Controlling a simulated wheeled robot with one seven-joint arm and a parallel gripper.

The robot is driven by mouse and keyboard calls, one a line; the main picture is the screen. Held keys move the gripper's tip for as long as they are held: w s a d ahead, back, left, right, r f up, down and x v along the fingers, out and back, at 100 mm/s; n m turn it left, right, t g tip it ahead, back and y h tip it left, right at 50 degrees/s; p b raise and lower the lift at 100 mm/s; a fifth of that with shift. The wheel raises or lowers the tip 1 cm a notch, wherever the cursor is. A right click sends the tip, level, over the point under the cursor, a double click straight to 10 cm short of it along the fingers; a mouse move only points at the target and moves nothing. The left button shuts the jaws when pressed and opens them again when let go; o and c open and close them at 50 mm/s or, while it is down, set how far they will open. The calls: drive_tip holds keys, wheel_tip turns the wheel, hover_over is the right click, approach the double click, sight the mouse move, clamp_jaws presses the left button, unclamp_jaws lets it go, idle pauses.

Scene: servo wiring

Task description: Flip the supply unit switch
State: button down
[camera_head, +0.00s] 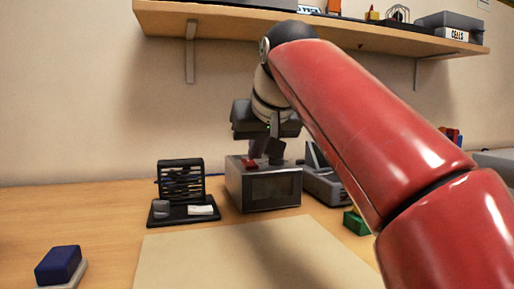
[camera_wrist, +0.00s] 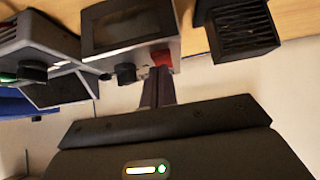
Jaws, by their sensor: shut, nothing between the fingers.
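The supply unit (camera_head: 232,190) is a grey box with a dark screen on its front, standing on the wooden table. A red switch (camera_head: 250,165) sits on its top. In the wrist view, which looks upside down, the unit (camera_wrist: 88,45) is at the top, with the red switch (camera_wrist: 161,58) beside a black knob (camera_wrist: 125,74). My gripper (camera_head: 256,155) points down over the unit. Its fingers (camera_wrist: 159,72) are together and empty, with the tips right at the switch. I cannot tell whether they touch it. The switch is partly hidden by the fingers in the wrist view.
A black slatted device on a base (camera_head: 181,185) stands left of the unit, and another grey device (camera_head: 325,186) stands close on its right. A blue block (camera_head: 58,265) lies front left. A pale mat (camera_head: 250,250) in front is clear. A shelf (camera_head: 320,28) hangs above.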

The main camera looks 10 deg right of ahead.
drive_tip(key=shift+r, duration=0.2)
drive_tip(key=p+v, duration=0.6)
drive_tip(key=v, duration=0.7)
drive_tip(key=shift+w+r, duration=0.35)
drive_tip(key=shift+w, duration=0.05)
